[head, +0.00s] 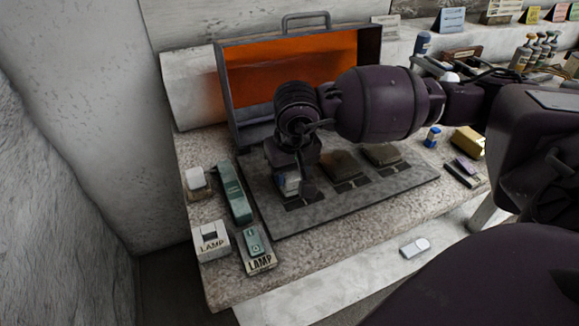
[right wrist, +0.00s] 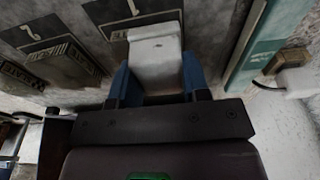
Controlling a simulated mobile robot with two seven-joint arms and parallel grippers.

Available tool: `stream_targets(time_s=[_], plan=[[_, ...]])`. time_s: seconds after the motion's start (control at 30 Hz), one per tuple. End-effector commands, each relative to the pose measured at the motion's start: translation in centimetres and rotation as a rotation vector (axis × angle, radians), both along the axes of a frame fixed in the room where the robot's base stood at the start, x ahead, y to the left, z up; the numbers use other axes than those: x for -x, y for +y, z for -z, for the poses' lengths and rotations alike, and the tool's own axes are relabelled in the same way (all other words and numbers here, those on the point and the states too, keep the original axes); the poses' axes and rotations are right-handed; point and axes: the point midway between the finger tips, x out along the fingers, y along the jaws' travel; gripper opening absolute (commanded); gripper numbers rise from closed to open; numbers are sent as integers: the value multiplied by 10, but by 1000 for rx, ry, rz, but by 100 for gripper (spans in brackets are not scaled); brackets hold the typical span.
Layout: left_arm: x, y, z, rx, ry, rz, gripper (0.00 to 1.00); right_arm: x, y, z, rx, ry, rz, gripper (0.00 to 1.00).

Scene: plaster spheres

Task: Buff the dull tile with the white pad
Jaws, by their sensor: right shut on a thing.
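My right gripper (head: 293,187) reaches down over the left end of a dark grey board (head: 385,192). It is shut on a white block, which I take for the white pad (right wrist: 155,62); the pad stands between the two blue fingers in the right wrist view. In the head view only a small part of the pad shows. Two dull olive-brown tiles, a middle one (head: 342,165) and a right one (head: 381,154), lie on the board. Any tile under the gripper is hidden, and I cannot tell whether the pad touches anything. My left gripper is out of view.
An orange-lined open case (head: 265,65) stands behind the board. Right lies a yellow block (head: 468,141). A small white item (head: 414,247) lies on the front ledge.

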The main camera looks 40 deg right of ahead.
Motion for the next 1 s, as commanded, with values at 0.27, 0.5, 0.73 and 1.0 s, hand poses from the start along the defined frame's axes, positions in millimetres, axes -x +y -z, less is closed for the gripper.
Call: stream_targets(time_s=[0.27, 0.5, 0.73, 1.0], plan=[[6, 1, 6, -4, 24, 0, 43, 16, 3, 8, 0, 23, -1, 16], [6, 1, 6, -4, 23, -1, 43, 16, 3, 8, 0, 24, -1, 16], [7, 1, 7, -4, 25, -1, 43, 5, 1, 0, 1, 19, 1, 16], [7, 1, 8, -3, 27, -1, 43, -4, -1, -10, 0, 12, -1, 16]])
